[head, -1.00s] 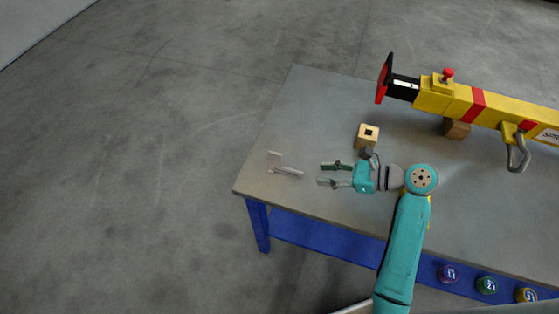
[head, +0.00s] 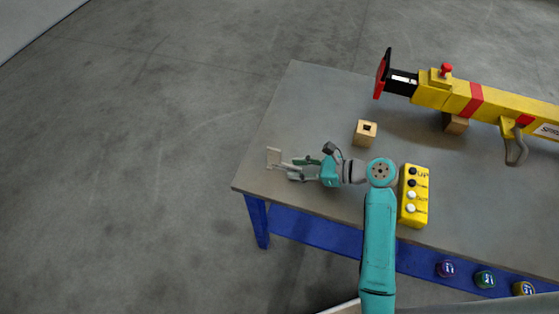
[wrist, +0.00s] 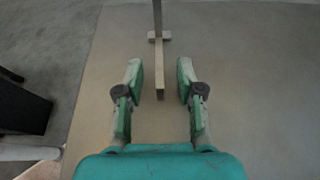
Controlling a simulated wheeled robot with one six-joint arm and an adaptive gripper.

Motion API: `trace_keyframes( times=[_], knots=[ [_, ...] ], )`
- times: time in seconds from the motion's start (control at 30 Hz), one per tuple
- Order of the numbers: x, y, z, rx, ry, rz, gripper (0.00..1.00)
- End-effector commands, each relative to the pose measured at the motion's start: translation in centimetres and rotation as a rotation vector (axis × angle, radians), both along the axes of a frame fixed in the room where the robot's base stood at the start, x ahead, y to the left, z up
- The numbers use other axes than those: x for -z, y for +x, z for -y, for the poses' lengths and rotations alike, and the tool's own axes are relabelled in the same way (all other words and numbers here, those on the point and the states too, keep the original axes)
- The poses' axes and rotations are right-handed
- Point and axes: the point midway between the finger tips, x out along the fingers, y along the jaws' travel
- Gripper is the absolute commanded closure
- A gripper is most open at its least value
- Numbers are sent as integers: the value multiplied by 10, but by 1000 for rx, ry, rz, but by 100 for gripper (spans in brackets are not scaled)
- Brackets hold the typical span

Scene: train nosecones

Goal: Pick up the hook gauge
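The hook gauge (head: 273,158) is a small light grey piece with an upright plate and a thin bar, near the left end of the table. In the wrist view the hook gauge (wrist: 159,60) has a small crosspiece, and its bar points toward me. My gripper (head: 291,168) is at the bar from the right. In the wrist view my gripper (wrist: 160,78) is open, with the bar's near end between the two green fingers. Gaps show on both sides, so the fingers do not touch it.
The grey table (head: 300,110) has a wooden block with a square hole (head: 365,133) behind my arm. A yellow button box (head: 413,196) stands right of my arm. A long yellow and red device (head: 455,95) lies at the back right. The table's left edge is close to the gauge.

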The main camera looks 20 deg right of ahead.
Motion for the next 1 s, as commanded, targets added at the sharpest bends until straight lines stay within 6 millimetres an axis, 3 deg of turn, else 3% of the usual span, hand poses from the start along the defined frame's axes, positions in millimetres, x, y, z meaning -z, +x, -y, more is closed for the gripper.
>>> trace_keyframes(
  times=[0.03, 0.17, 0.63, 1.0],
  knots=[
    [0, 0, 0, 0, 0, 0, 68],
    [0, 0, 0, 0, 0, 0, 100],
    [-7, 0, 0, 0, -1, 2, 100],
    [-70, 0, 0, -1, -2, 5, 100]
  ],
)
